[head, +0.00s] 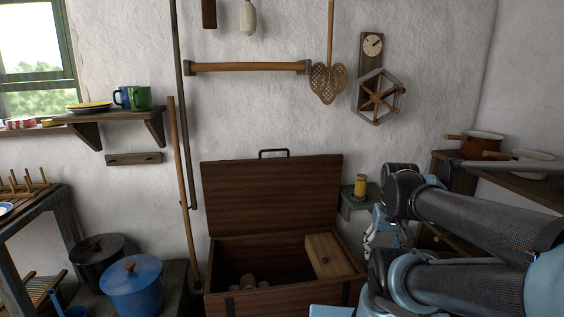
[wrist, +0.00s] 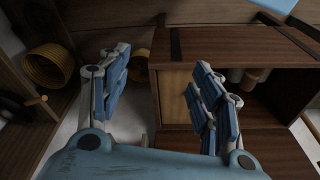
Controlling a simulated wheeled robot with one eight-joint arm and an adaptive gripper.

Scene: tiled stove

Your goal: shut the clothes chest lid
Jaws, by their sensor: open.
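The clothes chest (head: 276,300) is a dark brown wooden box on the floor against the wall. Its lid (head: 270,197) stands open, upright at the back, with a dark handle (head: 273,152) on its top edge. A lighter wooden box (head: 328,257) sits inside at the right, and small pale items lie at the bottom left. My gripper (head: 374,235) is right of the chest, partly hidden by my arm. In the wrist view my gripper (wrist: 160,98) is open and empty, with the chest (wrist: 225,50) beyond its fingers.
A small shelf (head: 357,203) with a yellow jar (head: 360,186) is beside the lid's right edge. A blue pot (head: 131,287) and black pot (head: 97,257) stand at left. A long pole (head: 184,190) leans left of the chest. A wicker basket (wrist: 48,67) shows in the wrist view.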

